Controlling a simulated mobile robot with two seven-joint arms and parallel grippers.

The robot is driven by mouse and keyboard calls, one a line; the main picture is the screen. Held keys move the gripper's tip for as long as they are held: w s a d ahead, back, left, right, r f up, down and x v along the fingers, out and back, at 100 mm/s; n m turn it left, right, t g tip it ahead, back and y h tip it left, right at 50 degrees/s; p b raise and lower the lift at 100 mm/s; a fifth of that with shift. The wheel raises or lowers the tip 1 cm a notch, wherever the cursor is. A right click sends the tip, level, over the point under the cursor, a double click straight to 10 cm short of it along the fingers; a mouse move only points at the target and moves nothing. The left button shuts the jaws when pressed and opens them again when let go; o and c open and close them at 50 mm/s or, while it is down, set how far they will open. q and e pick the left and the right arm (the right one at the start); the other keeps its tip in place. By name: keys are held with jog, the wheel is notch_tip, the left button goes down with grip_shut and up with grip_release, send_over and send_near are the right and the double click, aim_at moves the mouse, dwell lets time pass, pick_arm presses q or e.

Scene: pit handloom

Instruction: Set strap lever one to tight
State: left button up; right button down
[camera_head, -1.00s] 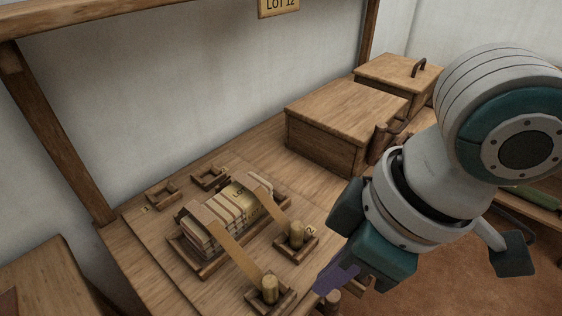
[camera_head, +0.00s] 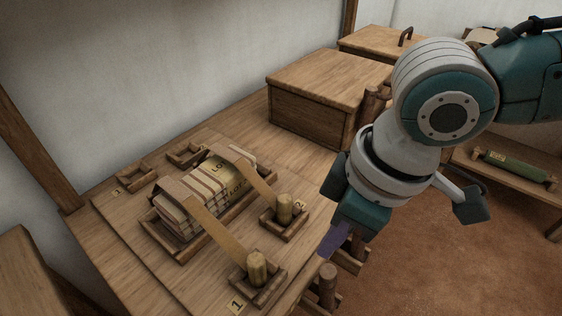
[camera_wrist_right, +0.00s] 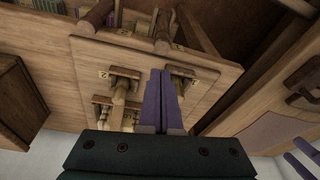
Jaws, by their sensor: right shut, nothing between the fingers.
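Strap lever one (camera_head: 257,268) is a short, rounded wooden peg in a square wooden frame, beside a tag marked 1 (camera_head: 237,305). A tan strap (camera_head: 217,229) runs from it over a bundle of cards (camera_head: 205,190) in a wooden tray. Strap lever two (camera_head: 285,208) stands behind, with its own strap. My right gripper (camera_head: 332,241) has purple fingers and is right of both levers, apart from them. In the right wrist view the fingers (camera_wrist_right: 162,75) are together and empty, partly covering the lever frame at right. My left gripper is out of view.
A large wooden box (camera_head: 325,100) stands behind on the bench, with a handled box (camera_head: 385,42) beyond it. Two empty wooden frames (camera_head: 134,177) lie at the bench's far left. Wooden posts (camera_head: 327,285) rise along the front edge. A green roll (camera_head: 515,166) lies on a low bench at right.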

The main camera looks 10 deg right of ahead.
aim_at(327, 291)
jog(key=b+x, duration=0.1)
jog(key=x, duration=0.5)
jog(key=shift+w+f+b, duration=0.1)
jog(key=shift+f+b, duration=0.3)
jog(key=shift+s+d+r+t+p, duration=0.15)
jog(key=shift+s+d+t+p, duration=0.15)
jog(key=shift+p, duration=0.2)
